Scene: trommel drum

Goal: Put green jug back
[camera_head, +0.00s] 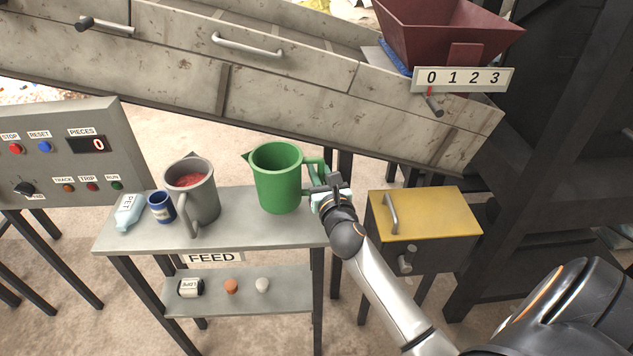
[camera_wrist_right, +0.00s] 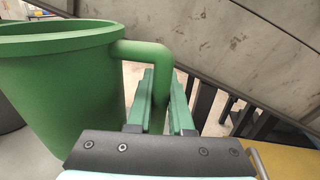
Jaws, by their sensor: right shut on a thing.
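The green jug (camera_head: 277,180) is upright at the right end of the grey feed table (camera_head: 240,232), and it looks empty inside. I cannot tell whether its base touches the table top. My right gripper (camera_head: 326,190) is shut on the jug's handle, on the jug's right side. In the right wrist view the jug (camera_wrist_right: 60,90) fills the left, and the fingers of my right gripper (camera_wrist_right: 160,105) close around the vertical part of its handle. My left gripper is not in view.
The yellow-topped box (camera_head: 430,212) is at right. The sloped trommel housing (camera_head: 290,85) is behind.

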